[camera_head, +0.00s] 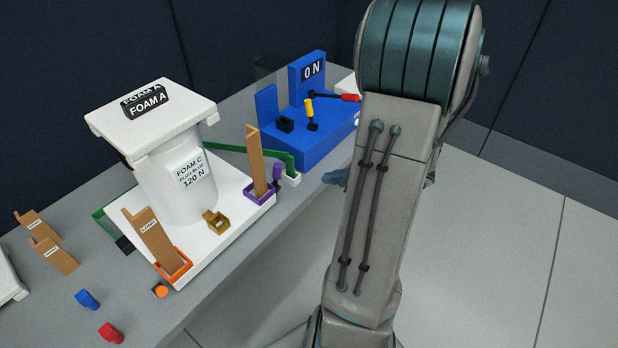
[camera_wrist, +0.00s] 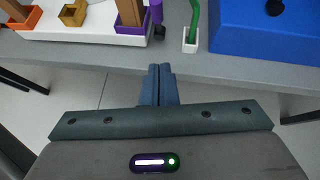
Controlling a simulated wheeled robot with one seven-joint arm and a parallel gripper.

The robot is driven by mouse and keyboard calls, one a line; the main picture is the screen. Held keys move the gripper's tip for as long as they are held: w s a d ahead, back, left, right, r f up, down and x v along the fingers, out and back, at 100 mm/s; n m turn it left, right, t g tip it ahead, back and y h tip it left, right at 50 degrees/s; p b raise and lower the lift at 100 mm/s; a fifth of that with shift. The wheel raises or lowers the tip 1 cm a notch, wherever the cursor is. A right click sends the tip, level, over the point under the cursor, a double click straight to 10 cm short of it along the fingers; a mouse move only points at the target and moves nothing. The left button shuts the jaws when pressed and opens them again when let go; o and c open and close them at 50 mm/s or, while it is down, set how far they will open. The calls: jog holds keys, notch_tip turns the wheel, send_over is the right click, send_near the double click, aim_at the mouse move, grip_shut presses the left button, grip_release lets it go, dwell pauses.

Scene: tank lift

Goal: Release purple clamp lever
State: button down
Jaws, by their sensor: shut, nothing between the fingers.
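The purple clamp lever (camera_head: 277,175) stands upright beside a purple bracket (camera_head: 262,195) at the right end of the white base. A tan wooden post (camera_head: 256,160) stands in that bracket. In the wrist view the lever (camera_wrist: 156,12) shows only in part at the top edge, next to the purple bracket (camera_wrist: 131,26). My gripper (camera_wrist: 160,72) is shut and empty, in front of the table edge and apart from the lever. In the head view only a blue fingertip part of my gripper (camera_head: 337,178) shows, left of my arm; the rest is hidden.
A green bar (camera_head: 270,154) ends near the lever in a white cup (camera_wrist: 190,44). A blue console (camera_head: 318,142) reading ON stands behind. The floor in front is clear.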

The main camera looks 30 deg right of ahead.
aim_at(276, 175)
jog(key=w+a+f+b, duration=0.2)
jog(key=w+a+f, duration=0.2)
jog(key=w, duration=0.6)
jog(key=shift+a, duration=0.95)
